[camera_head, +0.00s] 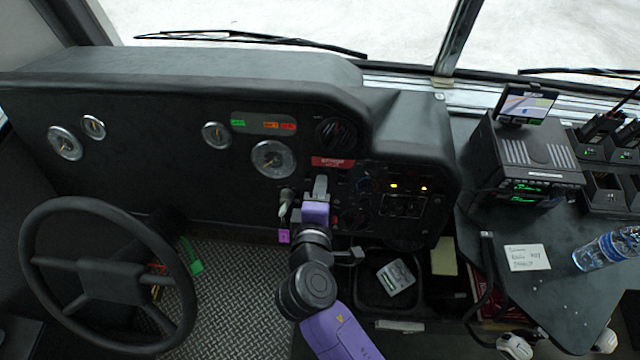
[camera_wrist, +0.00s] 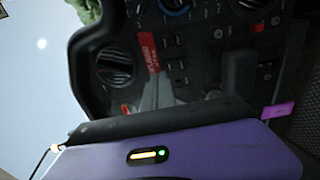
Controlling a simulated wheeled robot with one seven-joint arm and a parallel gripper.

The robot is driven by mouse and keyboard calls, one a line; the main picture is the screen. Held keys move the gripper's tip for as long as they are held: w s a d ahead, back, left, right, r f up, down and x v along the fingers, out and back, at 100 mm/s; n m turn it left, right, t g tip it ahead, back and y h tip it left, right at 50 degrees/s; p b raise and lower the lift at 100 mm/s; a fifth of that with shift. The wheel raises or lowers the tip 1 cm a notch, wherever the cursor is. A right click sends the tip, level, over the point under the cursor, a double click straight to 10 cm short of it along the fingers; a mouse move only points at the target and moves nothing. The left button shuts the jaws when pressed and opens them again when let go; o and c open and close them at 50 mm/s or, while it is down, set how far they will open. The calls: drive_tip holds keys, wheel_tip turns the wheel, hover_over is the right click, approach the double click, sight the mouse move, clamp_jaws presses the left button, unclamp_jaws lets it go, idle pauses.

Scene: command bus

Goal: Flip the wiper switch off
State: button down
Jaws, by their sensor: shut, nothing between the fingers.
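My gripper (camera_head: 320,184) is shut and empty in front of the dark dashboard panel, just below the red label (camera_head: 332,162). In the wrist view its grey fingers (camera_wrist: 158,88) point at the panel, close to the end of the red label (camera_wrist: 148,50). A group of small dark switches (camera_wrist: 179,52) lies beside that label. I cannot read their names or tell which one is the wiper switch, or its position. The gripper and fingers hide part of the panel. I cannot tell whether the fingertips touch a switch.
The steering wheel (camera_head: 108,280) is at the left. A side counter holds a radio unit (camera_head: 520,150) and a water bottle (camera_head: 607,247) at the right.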

drive_tip(key=r+b+v, duration=0.1)
drive_tip(key=v, duration=0.9)
drive_tip(key=shift+a, duration=0.15)
drive_tip(key=shift+w+r, duration=0.1)
